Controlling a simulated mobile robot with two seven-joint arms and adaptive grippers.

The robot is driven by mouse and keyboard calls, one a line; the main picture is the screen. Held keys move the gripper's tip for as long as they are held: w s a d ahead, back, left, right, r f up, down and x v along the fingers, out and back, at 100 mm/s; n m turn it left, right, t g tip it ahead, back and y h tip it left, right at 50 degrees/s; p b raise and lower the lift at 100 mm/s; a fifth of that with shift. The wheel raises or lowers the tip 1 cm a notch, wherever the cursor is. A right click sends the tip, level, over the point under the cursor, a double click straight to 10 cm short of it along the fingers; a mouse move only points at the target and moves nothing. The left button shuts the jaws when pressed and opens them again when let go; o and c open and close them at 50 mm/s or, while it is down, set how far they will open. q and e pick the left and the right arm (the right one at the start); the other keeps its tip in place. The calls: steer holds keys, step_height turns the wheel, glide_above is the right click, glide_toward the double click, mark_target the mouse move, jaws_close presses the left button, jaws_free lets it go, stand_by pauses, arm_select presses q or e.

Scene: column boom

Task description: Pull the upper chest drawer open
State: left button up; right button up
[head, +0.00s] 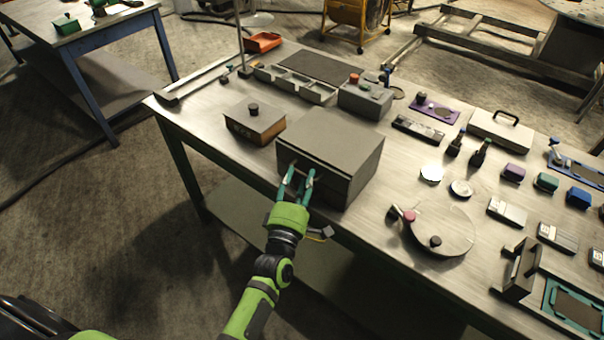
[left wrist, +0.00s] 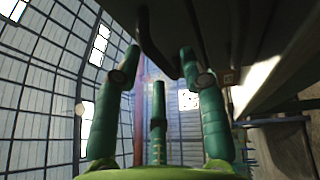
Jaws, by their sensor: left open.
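The grey chest (head: 335,150) stands near the front edge of the metal table, its front towards me. Its front is partly hidden behind my gripper, and no drawer visibly stands out from it. My left gripper (head: 300,174) is open at the upper part of the chest front. In the left wrist view, the fingers of my left gripper (left wrist: 160,68) are spread, with a dark bar-like handle (left wrist: 150,45) reaching down between the two outer fingertips. I cannot tell whether any finger touches it. My right gripper is not in view.
A small box with a knobbed lid (head: 255,122) stands left of the chest. A compartment tray (head: 297,85) and a button box (head: 365,98) are behind it. A round disc with knobs (head: 442,228) lies to the right. The floor (head: 110,240) in front is clear.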

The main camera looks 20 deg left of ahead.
arm_select(q)
steer(key=shift+w, duration=0.45)
steer(key=shift+r, duration=0.1)
jaws_close()
